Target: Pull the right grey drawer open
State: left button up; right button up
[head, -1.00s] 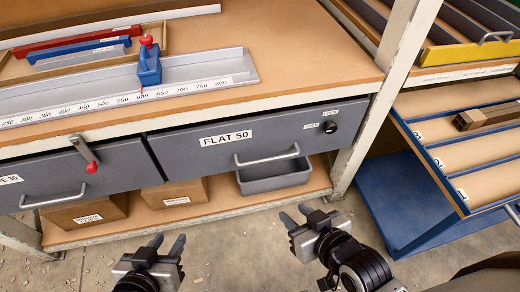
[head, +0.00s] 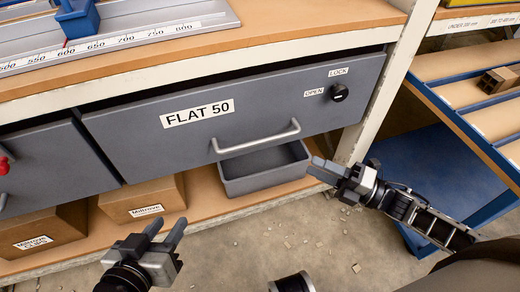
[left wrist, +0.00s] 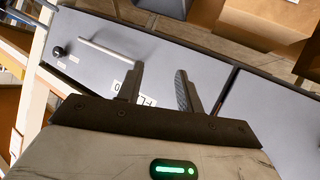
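The right grey drawer (head: 270,100), labelled FLAT 50, sits shut under the bench top. Its pale bar handle (head: 258,140) is on the lower front. A black knob (head: 339,92) sits at its right end beside OPEN and LOCK labels; its setting is too small to tell. My right gripper (head: 313,166) is empty, below and right of the handle, apart from it; its fingers look slightly parted. My left gripper (head: 165,232) is open and empty, low in front of the shelf. The drawer (left wrist: 105,65) and handle (left wrist: 110,55) also show in the left wrist view.
A grey bin (head: 262,172) and cardboard boxes (head: 142,200) stand on the shelf below. A second grey drawer (head: 50,165) adjoins at left. A bench leg (head: 385,95) and blue-edged rack (head: 465,125) stand at right.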

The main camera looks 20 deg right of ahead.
aim_at(260, 140)
jog(key=b+x, duration=0.1)
jog(key=x, duration=1.4)
jog(key=shift+w+a, duration=0.1)
jog(key=shift+a, duration=0.05)
grip_shut()
